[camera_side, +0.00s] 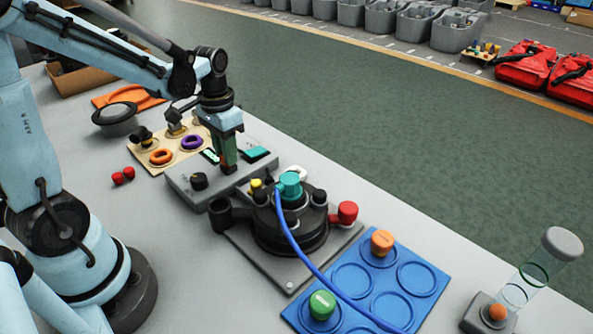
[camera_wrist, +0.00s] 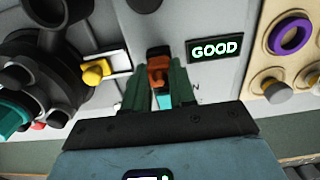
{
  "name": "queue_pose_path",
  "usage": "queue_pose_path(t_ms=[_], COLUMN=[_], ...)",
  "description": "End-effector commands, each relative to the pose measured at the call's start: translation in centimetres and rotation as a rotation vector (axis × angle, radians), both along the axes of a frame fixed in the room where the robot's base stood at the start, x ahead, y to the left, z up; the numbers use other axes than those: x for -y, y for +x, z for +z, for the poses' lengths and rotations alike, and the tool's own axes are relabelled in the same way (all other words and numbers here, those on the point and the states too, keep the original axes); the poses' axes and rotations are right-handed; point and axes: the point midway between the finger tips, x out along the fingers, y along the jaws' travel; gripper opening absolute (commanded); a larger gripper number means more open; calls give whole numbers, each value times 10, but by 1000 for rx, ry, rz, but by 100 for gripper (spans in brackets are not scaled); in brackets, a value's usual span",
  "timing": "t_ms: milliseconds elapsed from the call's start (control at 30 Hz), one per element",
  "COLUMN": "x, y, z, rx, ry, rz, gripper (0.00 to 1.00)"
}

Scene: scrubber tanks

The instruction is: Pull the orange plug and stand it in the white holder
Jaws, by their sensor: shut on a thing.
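My gripper (camera_side: 229,168) is low over the grey box with a black knob and displays. In the wrist view my dark green fingers (camera_wrist: 158,88) are shut on a small orange-brown piece (camera_wrist: 158,72) at a dark fitting on the box; I cannot tell if it is a plug or a lever. An orange plug-like piece (camera_side: 381,243) stands upright in a ring of the blue tray (camera_side: 445,277). A white frame (camera_wrist: 116,62) shows beside a yellow piece in the wrist view; I cannot tell if it is the white holder.
The black round unit (camera_side: 290,235) with a teal cap and blue hose stands right of the box. A display on the box reads GOOD (camera_wrist: 214,49). A tan board with rings (camera_side: 184,152) lies behind left. A clear capped cylinder (camera_side: 540,270) stands far right. The front table is mostly clear.

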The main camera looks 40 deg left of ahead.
Motion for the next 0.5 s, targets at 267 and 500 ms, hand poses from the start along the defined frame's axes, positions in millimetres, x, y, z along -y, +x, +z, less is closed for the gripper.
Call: queue_pose_path(t_ms=[267,500], x=[0,0], y=[0,0], z=[10,19], rx=[0,0], ry=[0,0], rz=[0,0], gripper=[0,0])
